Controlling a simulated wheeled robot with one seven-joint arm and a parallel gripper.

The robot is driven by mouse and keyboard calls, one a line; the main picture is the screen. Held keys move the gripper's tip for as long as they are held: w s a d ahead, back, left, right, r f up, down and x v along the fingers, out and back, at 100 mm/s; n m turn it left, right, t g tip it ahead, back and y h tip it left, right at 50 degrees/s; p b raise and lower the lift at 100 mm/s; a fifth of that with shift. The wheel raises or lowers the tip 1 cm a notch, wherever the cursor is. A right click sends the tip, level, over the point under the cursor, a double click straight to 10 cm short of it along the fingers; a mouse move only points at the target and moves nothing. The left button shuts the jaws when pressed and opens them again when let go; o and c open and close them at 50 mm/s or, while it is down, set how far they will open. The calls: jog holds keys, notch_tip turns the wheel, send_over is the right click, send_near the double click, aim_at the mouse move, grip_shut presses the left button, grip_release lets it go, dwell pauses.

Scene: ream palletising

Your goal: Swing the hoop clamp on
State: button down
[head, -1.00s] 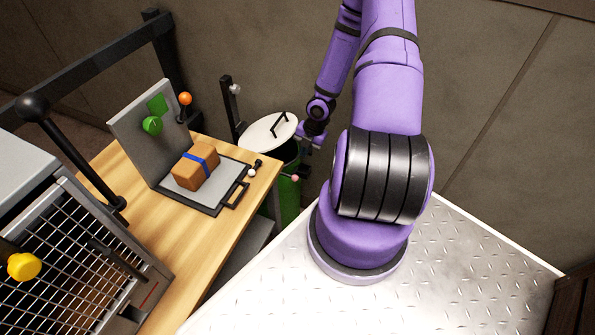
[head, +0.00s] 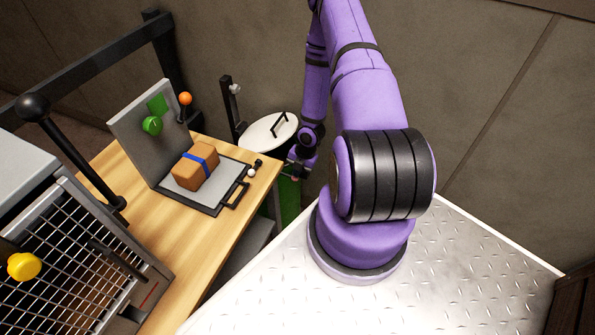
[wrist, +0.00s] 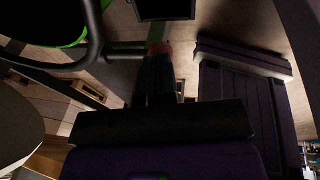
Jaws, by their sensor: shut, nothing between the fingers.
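The green drum (head: 290,203) stands beyond the table's right end with a pale lid (head: 262,131) on top. The lid has a dark handle. A dark curved bar (wrist: 92,30), which looks like part of the hoop clamp, runs beside the green drum edge in the wrist view. A small pink knob (wrist: 160,48) shows just beyond my fingertips there. My gripper (head: 294,172) is at the drum's right side, just below lid height. It also shows in the wrist view (wrist: 158,68), shut and empty. I cannot tell whether it touches the knob. My gripper hides part of the clamp.
A wooden table (head: 226,230) on the left holds a brown parcel with a blue band (head: 195,167) on a hinged grey press. A wire-fronted cage (head: 75,260) stands at the front left. A dark post (head: 230,105) rises behind the drum.

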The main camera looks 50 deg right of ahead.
jog(key=shift+f, duration=0.1)
dwell(0.3)
jog(key=shift+s+d+f+t+y, duration=0.2)
jog(key=shift+f+t, duration=0.45)
jog(key=shift+f, duration=0.7)
jog(key=shift+s+a+f+t+y, duration=0.1)
jog(key=shift+f+t+y, duration=0.2)
jog(key=shift+f+t, duration=0.7)
jog(key=shift+f+g, duration=0.35)
jog(key=shift+r, duration=0.1)
jog(key=shift+r, duration=0.75)
